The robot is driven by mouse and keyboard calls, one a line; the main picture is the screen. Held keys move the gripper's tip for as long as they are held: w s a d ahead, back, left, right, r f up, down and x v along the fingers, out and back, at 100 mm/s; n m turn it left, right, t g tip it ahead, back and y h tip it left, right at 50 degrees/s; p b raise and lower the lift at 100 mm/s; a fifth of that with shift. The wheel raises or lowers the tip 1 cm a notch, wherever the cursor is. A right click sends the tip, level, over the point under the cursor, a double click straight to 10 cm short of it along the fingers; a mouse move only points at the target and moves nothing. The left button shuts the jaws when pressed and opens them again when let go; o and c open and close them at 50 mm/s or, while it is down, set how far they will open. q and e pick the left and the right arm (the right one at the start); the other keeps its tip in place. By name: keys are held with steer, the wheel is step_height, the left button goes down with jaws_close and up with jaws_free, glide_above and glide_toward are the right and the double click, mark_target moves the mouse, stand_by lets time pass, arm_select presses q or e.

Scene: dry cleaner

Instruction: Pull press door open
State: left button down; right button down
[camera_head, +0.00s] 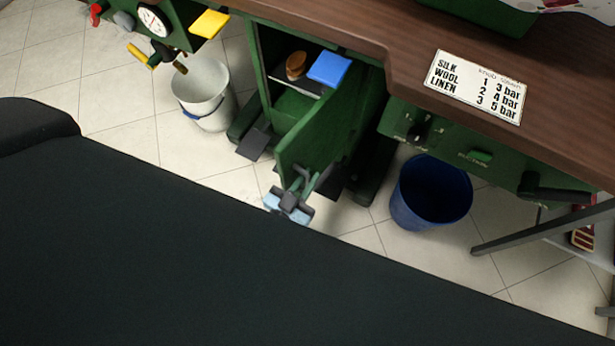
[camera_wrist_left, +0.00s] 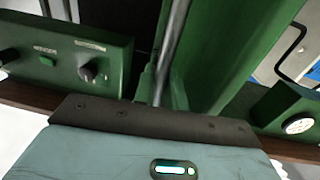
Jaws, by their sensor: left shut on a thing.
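The green press door (camera_head: 335,130) stands swung outward from the press cabinet, which is open in the head view. My left gripper (camera_head: 296,192) is at the door's near edge, shut on the door handle. The handle shows as a grey metal bar (camera_wrist_left: 173,50) in the left wrist view, running down behind the gripper's dark front edge. The door's green panel (camera_wrist_left: 228,50) also shows there. The fingertips are largely hidden in the wrist view. My right gripper is not in view.
Inside the cabinet are a blue block (camera_head: 329,69) and a brown brush-like item (camera_head: 296,65). A white bucket (camera_head: 205,95) stands left of the cabinet, a blue bin (camera_head: 430,192) right. A pressure sign (camera_head: 477,86) lies on the brown counter (camera_head: 400,40). A dark surface fills the foreground.

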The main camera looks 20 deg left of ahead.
arm_select(q)
steer(key=shift+d, duration=0.1)
stand_by(0.3)
steer(key=c, duration=1.8)
jaws_free()
steer(key=s, duration=0.2)
steer(key=s+a, duration=0.1)
steer(key=s, duration=0.4)
steer(key=shift+s+a+p, duration=0.2)
steer(key=shift+s+p, duration=0.15)
steer(key=shift+p, duration=0.05)
